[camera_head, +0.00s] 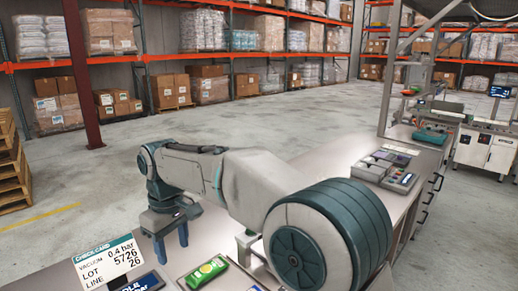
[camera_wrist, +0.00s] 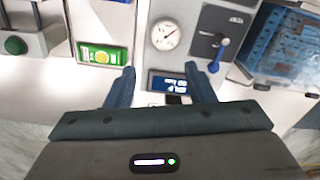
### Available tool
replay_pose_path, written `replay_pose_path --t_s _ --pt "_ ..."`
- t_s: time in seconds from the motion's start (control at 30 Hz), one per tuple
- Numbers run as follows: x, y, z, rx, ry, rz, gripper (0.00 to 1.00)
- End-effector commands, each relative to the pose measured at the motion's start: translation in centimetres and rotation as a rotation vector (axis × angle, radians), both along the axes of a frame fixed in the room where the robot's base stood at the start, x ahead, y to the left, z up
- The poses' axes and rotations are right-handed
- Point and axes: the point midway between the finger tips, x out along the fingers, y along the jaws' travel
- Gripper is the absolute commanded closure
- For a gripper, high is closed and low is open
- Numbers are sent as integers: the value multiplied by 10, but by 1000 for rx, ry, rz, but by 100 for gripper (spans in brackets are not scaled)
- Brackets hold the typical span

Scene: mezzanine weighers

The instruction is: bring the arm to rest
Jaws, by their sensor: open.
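My arm reaches out over a grey worktop (camera_head: 330,160) in the head view, with its wrist bent down. My gripper (camera_head: 172,242) hangs above the front left part of the worktop. In the wrist view, the two blue fingers of my gripper (camera_wrist: 163,82) stand wide apart with nothing between them touching them. A small dark display (camera_wrist: 168,83) with light digits lies beyond and between the fingertips. The exact height of the fingertips above the panel is hard to tell.
A check card (camera_head: 108,262) and a green packet (camera_head: 206,271) are near my gripper. The wrist view shows a round gauge (camera_wrist: 168,34), a blue-handled lever (camera_wrist: 219,54) and a blue crate (camera_wrist: 285,45). A grey tray (camera_head: 386,169) lies farther along the worktop. The floor behind is open.

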Motion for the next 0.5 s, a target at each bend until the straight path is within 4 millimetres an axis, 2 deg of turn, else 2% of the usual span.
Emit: replay_pose_path --t_s 0.03,0.27,0.5 --pt "0 -26 6 -4 -22 -55 51" --pt "-15 -130 13 -2 -101 -307 51" --pt "-57 -231 4 23 -169 -586 51"
